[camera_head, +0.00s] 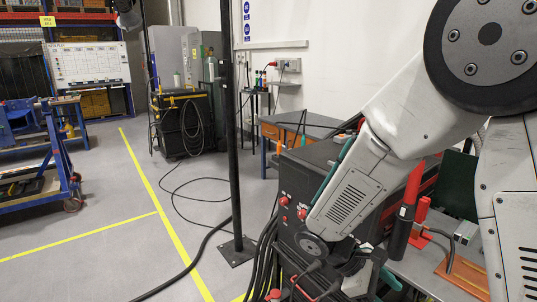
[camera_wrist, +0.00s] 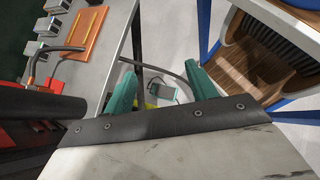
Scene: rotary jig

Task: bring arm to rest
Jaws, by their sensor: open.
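My gripper (camera_wrist: 160,70) shows in the wrist view as two teal fingers spread apart, with nothing seen between them. Beyond the gap, lower down, a small grey-green box (camera_wrist: 160,93) with a cable lies out of reach. In the head view my white arm comes in from the right and bends down in front of a dark welding machine (camera_head: 296,192). The far end of my arm is low at the bottom of that view, and its fingers are not clearly seen there.
A grey bench (camera_wrist: 88,78) carries an orange board (camera_wrist: 84,32) and red and black tools at its left. A wooden-drawer table (camera_wrist: 249,57) with blue legs stands right. A black post (camera_head: 231,130) stands left of the machine. Open floor lies left, crossed by cables.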

